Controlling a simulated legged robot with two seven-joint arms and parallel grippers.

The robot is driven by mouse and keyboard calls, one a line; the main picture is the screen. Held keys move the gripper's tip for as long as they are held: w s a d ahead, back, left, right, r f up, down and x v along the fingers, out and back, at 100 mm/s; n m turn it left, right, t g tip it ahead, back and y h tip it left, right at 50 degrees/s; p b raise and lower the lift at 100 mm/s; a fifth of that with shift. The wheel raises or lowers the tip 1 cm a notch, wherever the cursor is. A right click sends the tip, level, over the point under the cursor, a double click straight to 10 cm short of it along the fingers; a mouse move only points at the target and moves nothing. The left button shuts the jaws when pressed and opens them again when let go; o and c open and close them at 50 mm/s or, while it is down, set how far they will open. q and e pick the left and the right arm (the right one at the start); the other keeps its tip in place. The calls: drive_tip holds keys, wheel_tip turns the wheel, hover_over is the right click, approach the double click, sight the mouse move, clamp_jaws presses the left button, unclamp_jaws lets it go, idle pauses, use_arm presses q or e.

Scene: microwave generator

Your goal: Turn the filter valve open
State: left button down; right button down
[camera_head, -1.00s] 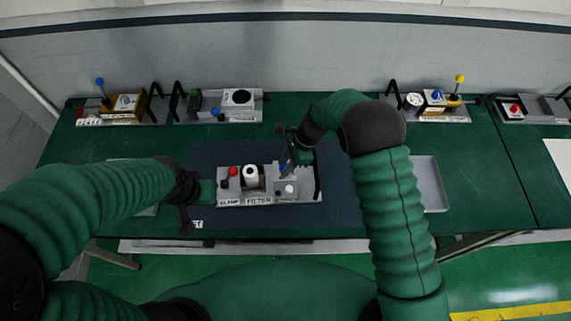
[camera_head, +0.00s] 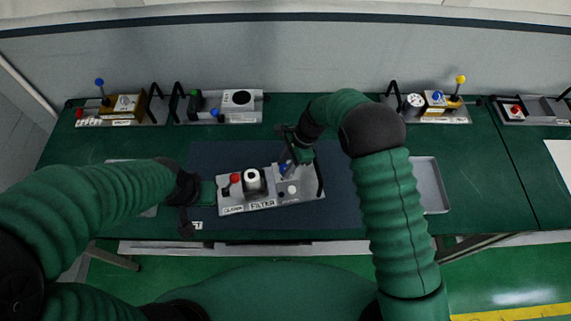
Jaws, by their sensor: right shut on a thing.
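The filter module (camera_head: 262,207) is a grey tray labelled CLAMP and FILTER on the dark mat, turned slightly, its right end farther back. It carries a red knob (camera_head: 235,178), a white-topped black cylinder (camera_head: 253,179), a blue valve handle (camera_head: 283,169) and a white round part (camera_head: 292,189). My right gripper (camera_head: 288,166) reaches down from behind and is shut at the blue handle, whose lower part it partly hides. My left gripper (camera_head: 196,190) is at the module's left end; its fingers are too dark and small to read.
Other modules stand along the back: one with a blue-tipped lever (camera_head: 100,83), one with a black round port (camera_head: 238,97), one with a yellow-tipped lever (camera_head: 460,80), and one with a red button (camera_head: 515,109). An empty grey tray (camera_head: 431,186) lies right of my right arm.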

drive_tip(key=shift+r, duration=0.1)
idle(0.3)
drive_tip(key=c, duration=1.1)
unclamp_jaws()
drive_tip(key=shift+o, duration=0.2)
drive_tip(key=shift+w+d+r, duration=0.1)
drive_tip(key=shift+r, duration=0.2)
drive_tip(key=b+v, duration=0.3)
drive_tip(key=v, duration=1.3)
drive_tip(key=shift+d, duration=0.1)
